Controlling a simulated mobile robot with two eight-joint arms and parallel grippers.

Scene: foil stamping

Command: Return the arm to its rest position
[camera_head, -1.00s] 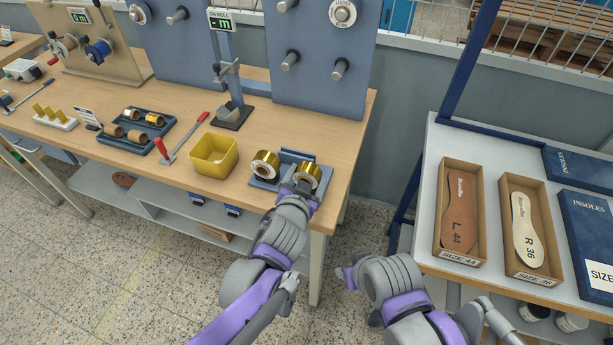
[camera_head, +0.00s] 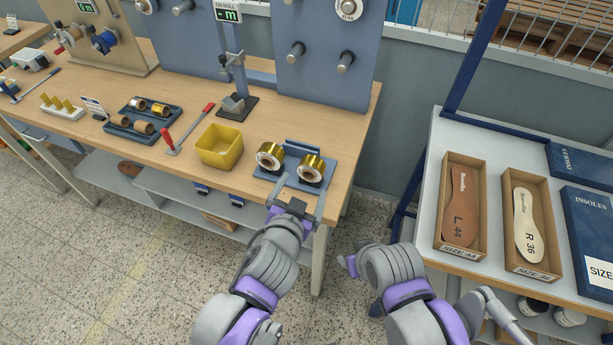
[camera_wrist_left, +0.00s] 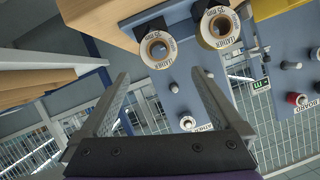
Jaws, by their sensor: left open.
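My left gripper (camera_head: 297,192) is at the front edge of the wooden bench, just in front of the blue holder (camera_head: 287,183). Its two fingers are spread and empty. Two gold foil rolls (camera_head: 270,157) (camera_head: 311,167) sit side by side on the holder, apart from the fingers.
A yellow bin (camera_head: 220,146) stands left of the holder, beside a red-handled tool (camera_head: 189,130). A blue tray (camera_head: 143,119) with small rolls lies farther left. On the right, a grey table (camera_head: 428,225) carries insole boxes (camera_head: 463,204). A floor gap separates bench and table.

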